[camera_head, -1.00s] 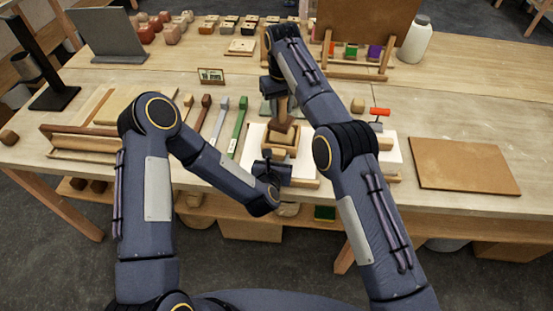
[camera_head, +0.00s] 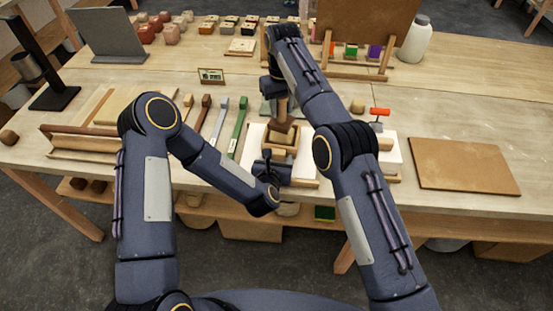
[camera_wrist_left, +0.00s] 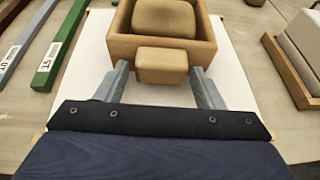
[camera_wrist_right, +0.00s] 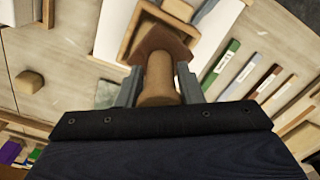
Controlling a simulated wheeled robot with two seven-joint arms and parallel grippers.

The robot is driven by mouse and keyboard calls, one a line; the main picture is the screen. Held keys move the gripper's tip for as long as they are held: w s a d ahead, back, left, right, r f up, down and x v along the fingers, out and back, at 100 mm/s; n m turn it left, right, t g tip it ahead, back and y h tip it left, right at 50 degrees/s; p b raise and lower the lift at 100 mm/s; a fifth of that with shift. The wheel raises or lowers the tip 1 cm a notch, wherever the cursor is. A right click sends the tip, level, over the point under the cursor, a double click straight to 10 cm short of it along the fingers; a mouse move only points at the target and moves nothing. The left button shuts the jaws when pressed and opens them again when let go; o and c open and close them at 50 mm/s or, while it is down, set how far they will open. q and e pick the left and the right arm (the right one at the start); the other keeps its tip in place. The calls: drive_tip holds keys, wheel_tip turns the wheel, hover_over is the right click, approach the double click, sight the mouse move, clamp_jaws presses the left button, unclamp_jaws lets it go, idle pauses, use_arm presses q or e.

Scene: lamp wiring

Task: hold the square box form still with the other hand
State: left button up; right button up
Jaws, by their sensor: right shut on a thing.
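The square box form (camera_head: 296,152) is a wooden frame on a white sheet near the table's front. The left wrist view shows the box form (camera_wrist_left: 120,46) with a tan lump (camera_wrist_left: 165,17) inside and a small block (camera_wrist_left: 162,64) on its near wall. My left gripper (camera_wrist_left: 161,82) is open, its fingers either side of that block with gaps showing. My right gripper (camera_wrist_right: 157,92) is shut on the wooden handle (camera_wrist_right: 158,78) of a tool with a brown head (camera_wrist_right: 160,44). The head overlaps the box form in the right wrist view; contact is unclear.
Coloured bars, including a green one (camera_head: 238,127), lie left of the sheet (camera_head: 252,142). A red-handled tool (camera_head: 380,112) and a wooden block stand to the right. A brown board (camera_head: 462,166) lies farther right. Bare tabletop separates the back items from these.

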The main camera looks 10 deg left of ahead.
use_arm(q)
drive_tip(key=shift+o, duration=0.6)
drive_tip(key=v, duration=1.2)
drive_tip(key=shift+s+f, duration=0.1)
drive_tip(key=shift+f, duration=0.05)
